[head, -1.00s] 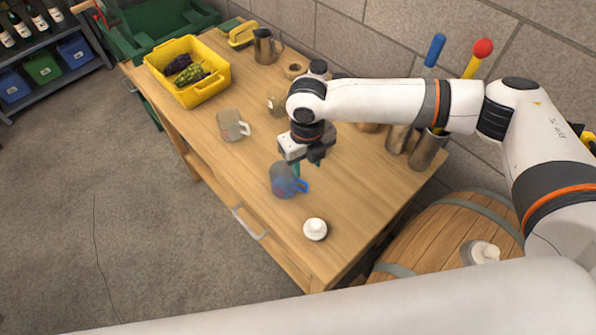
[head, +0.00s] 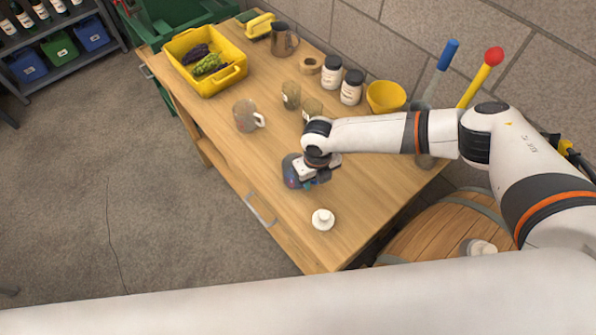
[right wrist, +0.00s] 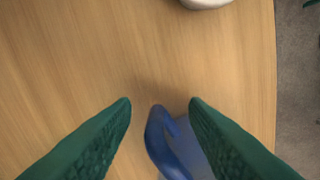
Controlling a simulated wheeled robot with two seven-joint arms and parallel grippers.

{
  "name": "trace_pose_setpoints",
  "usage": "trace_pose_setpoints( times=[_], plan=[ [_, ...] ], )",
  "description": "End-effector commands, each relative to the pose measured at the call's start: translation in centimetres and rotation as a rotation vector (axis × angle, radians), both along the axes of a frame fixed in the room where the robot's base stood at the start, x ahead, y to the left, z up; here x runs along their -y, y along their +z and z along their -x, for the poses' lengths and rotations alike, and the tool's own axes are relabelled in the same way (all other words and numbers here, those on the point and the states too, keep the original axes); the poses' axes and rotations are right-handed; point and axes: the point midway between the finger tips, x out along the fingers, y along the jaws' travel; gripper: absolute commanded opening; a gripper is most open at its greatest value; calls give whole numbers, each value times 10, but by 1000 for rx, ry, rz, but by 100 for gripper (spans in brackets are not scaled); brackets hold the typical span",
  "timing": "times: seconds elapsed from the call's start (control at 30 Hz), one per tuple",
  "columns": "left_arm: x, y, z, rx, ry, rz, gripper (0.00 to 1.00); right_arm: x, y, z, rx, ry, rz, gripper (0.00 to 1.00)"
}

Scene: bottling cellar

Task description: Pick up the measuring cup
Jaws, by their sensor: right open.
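A see-through bluish measuring cup with a blue handle (head: 290,171) stands on the wooden table, partly hidden by my right gripper (head: 318,172). In the right wrist view, my two green fingers (right wrist: 160,103) are apart, with the blue handle (right wrist: 158,135) in the gap between them. The fingers do not close on it. The cup's body shows only in part at the lower edge there. A second see-through cup with a pale handle (head: 245,116) stands farther back on the table. My left gripper is not in view.
A white stopper-like object (head: 323,219) lies nearer the front of the table (head: 355,205). Small glasses (head: 291,95), white-labelled jars (head: 351,88), a yellow bowl (head: 386,96) and a yellow crate of grapes (head: 236,75) stand farther back. A barrel (head: 440,225) is at the right.

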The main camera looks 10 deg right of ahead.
Motion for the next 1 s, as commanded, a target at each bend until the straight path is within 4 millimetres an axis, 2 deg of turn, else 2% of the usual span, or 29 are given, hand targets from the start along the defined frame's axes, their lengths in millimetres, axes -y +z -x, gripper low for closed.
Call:
trace_pose_setpoints(
  times=[0.1,0.33,0.37,0.77,0.87,1.0],
  plan=[
    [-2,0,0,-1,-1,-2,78,0,0,0,0,0,0,39],
    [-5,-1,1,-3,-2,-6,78,0,0,0,0,0,-1,2],
    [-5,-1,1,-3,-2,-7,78,0,0,0,0,0,-1,0],
    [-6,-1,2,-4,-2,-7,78,0,1,0,0,0,-1,0],
    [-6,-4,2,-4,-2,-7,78,-1,9,-1,1,0,-3,0],
    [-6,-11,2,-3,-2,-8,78,-1,32,-1,3,1,-4,0]
  ],
)
